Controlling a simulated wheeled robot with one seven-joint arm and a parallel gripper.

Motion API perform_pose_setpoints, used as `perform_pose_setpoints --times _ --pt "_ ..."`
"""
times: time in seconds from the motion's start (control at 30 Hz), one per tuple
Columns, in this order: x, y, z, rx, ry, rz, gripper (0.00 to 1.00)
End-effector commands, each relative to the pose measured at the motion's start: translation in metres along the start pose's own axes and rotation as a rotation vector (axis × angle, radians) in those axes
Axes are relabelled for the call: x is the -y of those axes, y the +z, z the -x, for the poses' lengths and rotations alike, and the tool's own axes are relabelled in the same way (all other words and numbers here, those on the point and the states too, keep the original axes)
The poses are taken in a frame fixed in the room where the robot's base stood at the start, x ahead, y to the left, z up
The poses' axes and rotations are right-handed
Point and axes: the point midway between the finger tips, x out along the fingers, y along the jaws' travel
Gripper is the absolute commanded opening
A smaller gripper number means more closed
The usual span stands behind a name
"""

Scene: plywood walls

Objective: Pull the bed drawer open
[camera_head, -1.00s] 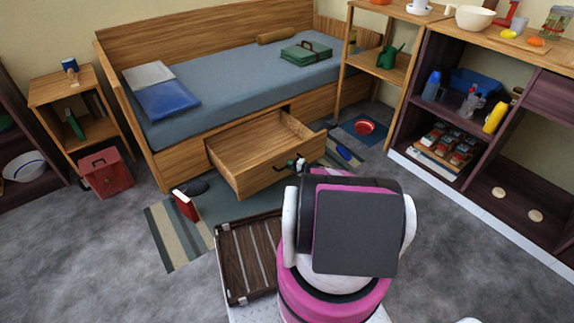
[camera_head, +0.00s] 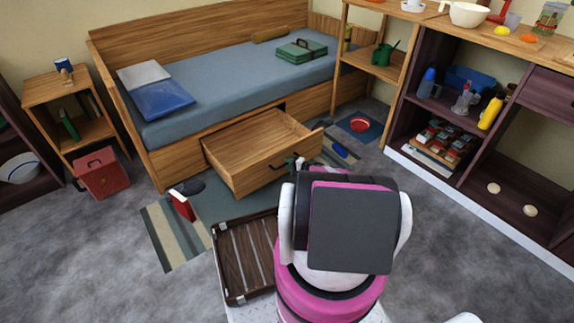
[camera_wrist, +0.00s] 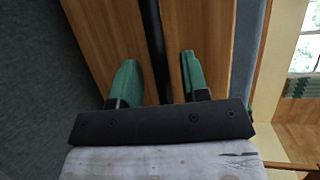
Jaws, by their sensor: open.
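The wooden bed drawer (camera_head: 250,167) stands well out from the bed's front panel (camera_head: 185,157), and its empty inside shows. A dark bar handle (camera_head: 282,165) is on its front. In the wrist view the handle (camera_wrist: 153,40) runs as a black bar across the wooden drawer front (camera_wrist: 205,30). My gripper (camera_wrist: 160,78) is open, its two green fingers one on each side of the bar. I cannot tell whether either finger touches it. In the head view my gripper (camera_head: 297,163) shows only in part at the drawer front; my arm hides the rest.
A striped rug (camera_head: 170,235) lies before the bed with a red book (camera_head: 182,205) and a dark slatted crate (camera_head: 245,257). A red box (camera_head: 102,173) stands at left. A blue mat with a red bowl (camera_head: 359,124) and a dark shelf unit (camera_head: 437,175) are right.

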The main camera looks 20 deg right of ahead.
Motion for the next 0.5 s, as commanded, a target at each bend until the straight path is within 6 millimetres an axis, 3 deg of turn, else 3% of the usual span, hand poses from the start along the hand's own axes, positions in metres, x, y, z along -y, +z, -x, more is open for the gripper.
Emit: perform_pose_setpoints --times 0.3,0.5 --pt "0.001 0.001 0.061 -0.001 -0.001 -0.001 0.41" --pt "0.000 0.001 0.084 0.000 0.000 0.000 0.41"
